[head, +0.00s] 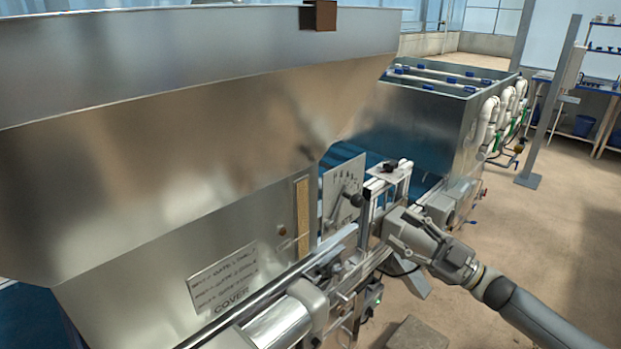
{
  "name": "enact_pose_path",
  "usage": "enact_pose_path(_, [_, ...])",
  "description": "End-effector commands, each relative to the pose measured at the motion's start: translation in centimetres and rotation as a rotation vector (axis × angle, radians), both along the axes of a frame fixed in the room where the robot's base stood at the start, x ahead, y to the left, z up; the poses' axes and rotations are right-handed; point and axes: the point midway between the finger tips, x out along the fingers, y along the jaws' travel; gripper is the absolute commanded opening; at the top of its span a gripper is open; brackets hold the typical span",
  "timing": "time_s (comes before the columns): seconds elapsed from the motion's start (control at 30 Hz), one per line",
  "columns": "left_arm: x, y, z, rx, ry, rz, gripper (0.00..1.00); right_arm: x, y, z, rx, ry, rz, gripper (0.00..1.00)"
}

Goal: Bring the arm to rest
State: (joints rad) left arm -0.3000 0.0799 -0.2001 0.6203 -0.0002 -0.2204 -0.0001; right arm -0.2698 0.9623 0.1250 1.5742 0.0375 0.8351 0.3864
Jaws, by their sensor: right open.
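My right arm (530,310) reaches in from the lower right. My right gripper (386,228) is open at the machine's side, beside an upright metal bracket (367,225). Its fingertips are small and partly lost against the metal parts, and I cannot tell whether they touch anything. I see nothing held in it. Left of it stands a marked plate (343,188) with a lever and a dark knob (357,200). My left gripper is not in view.
A large steel hopper (180,130) fills the left. A metal roller (280,325) and rails lie below the gripper. A steel tank (420,115) with white pipes (488,118) stands behind. Open floor (560,220) lies to the right, with a post (550,100) farther back.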

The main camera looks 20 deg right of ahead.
Motion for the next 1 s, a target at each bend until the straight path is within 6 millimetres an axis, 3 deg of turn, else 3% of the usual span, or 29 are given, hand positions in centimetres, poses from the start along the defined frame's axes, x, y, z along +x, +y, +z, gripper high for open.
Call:
enact_pose_path(0.17, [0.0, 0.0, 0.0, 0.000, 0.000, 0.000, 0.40, 0.2, -0.4, -0.9, 0.007, 0.016, -0.021, 0.48])
enact_pose_path(0.27, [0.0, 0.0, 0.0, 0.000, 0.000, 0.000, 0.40, 0.6, -1.9, -4.2, 0.023, 0.076, -0.097, 0.48])
enact_pose_path(0.37, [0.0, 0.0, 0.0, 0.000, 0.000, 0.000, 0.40, 0.8, -4.2, -10.2, 0.048, 0.185, -0.221, 0.48])
enact_pose_path(0.47, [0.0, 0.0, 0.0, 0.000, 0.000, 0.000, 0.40, 0.1, -6.1, -17.6, 0.068, 0.324, -0.354, 0.48])
enact_pose_path(0.63, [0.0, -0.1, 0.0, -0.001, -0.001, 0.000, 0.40, -3.4, -7.1, -30.2, 0.081, 0.580, -0.532, 0.48])
enact_pose_path(0.83, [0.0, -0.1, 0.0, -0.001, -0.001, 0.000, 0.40, -10.5, -4.8, -43.7, 0.068, 0.891, -0.672, 0.48])
enact_pose_path(1.0, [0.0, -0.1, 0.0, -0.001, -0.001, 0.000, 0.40, -18.3, -0.3, -53.3, 0.031, 1.164, -0.736, 0.48])
